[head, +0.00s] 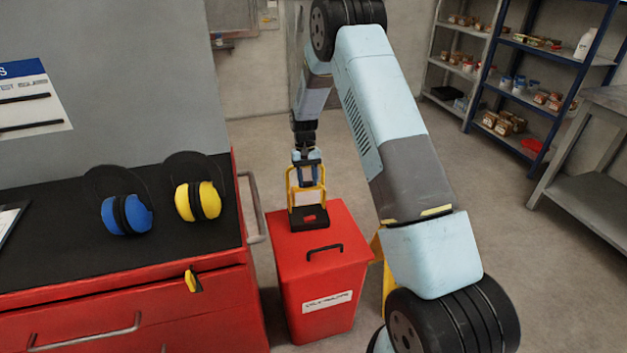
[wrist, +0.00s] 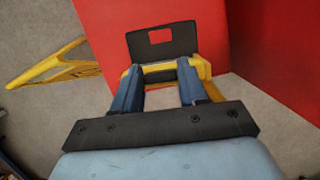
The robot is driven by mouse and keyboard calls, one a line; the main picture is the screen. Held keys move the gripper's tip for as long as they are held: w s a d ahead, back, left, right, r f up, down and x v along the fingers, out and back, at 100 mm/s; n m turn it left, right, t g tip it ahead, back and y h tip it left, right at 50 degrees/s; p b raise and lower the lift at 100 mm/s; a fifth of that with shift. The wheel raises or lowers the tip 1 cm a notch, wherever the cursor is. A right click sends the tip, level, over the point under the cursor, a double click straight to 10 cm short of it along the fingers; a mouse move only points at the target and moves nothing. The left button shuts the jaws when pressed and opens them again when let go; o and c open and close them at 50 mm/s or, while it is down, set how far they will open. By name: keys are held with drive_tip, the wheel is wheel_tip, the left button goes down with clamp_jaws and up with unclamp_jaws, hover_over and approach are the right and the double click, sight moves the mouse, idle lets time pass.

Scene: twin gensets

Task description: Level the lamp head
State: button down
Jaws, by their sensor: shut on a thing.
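The work lamp has a yellow frame (head: 321,184) and a black base (head: 309,218), which stands on the lid of a red bin. My gripper (head: 306,176) comes down from above, inside the frame, and is shut on the lamp. In the wrist view my two blue fingers (wrist: 161,76) reach to the lamp, with a dark part and yellow pieces (wrist: 201,68) at their tips. The black base (wrist: 180,38) with its cut-out shows beyond. My fingers hide most of the lamp head, so I cannot tell its tilt.
The red bin (head: 327,275) has a black lid handle. A red cabinet (head: 130,300) with blue earmuffs (head: 127,214) and yellow earmuffs (head: 198,200) on top stands left. Shelves (head: 540,60) and a grey bench (head: 590,200) are at the right, with open floor between.

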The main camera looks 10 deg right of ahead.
drive_tip(key=c, duration=0.6)
unclamp_jaws()
drive_tip(key=v, duration=1.3)
drive_tip(key=shift+w+d+r, duration=0.1)
drive_tip(key=shift+w+r, duration=0.1)
drive_tip(key=shift+r, duration=0.1)
